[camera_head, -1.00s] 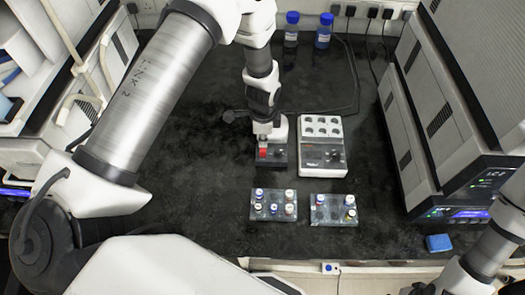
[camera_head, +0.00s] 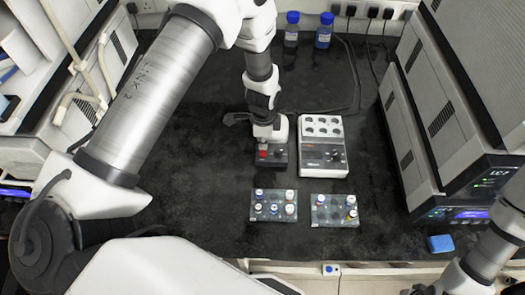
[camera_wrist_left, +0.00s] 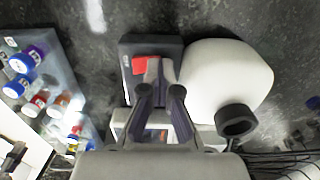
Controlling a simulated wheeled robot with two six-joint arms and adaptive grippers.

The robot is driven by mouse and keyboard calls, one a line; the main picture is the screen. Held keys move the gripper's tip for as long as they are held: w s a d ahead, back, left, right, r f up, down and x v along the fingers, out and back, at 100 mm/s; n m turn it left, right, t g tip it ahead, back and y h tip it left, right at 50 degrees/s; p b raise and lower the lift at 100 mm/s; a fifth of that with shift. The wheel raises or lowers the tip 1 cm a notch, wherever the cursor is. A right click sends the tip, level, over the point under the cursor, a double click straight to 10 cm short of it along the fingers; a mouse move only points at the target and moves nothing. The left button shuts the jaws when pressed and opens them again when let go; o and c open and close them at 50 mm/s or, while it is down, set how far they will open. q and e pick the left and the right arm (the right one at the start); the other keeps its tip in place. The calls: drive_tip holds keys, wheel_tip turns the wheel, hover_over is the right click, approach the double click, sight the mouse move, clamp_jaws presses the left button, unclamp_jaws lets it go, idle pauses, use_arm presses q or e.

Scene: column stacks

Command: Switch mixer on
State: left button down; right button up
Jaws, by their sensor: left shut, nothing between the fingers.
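The mixer (camera_head: 275,163) stands mid-bench, with a dark front base and a red switch (camera_head: 262,155) on its left part. In the left wrist view the red switch (camera_wrist_left: 142,65) shows on the dark base, beside the mixer's rounded white body (camera_wrist_left: 228,75) and black cup (camera_wrist_left: 237,121). My left gripper (camera_wrist_left: 157,72) is shut and empty, its fingertips pointing down right beside the switch. I cannot tell whether they touch it. In the head view the gripper (camera_head: 264,138) partly hides the mixer. My right gripper is out of view; only part of its arm shows at lower right.
A white block device (camera_head: 322,150) with a knob stands close to the mixer's right. Two vial racks, left (camera_head: 273,205) and right (camera_head: 334,210), lie in front. Large instruments (camera_head: 430,150) stand at right. Blue-capped bottles (camera_head: 292,30) stand at the back. The bench left of the mixer is clear.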

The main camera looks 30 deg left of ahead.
use_arm(q)
wheel_tip(320, 180, up, 5)
drive_tip(key=p, duration=0.4)
idle(0.4)
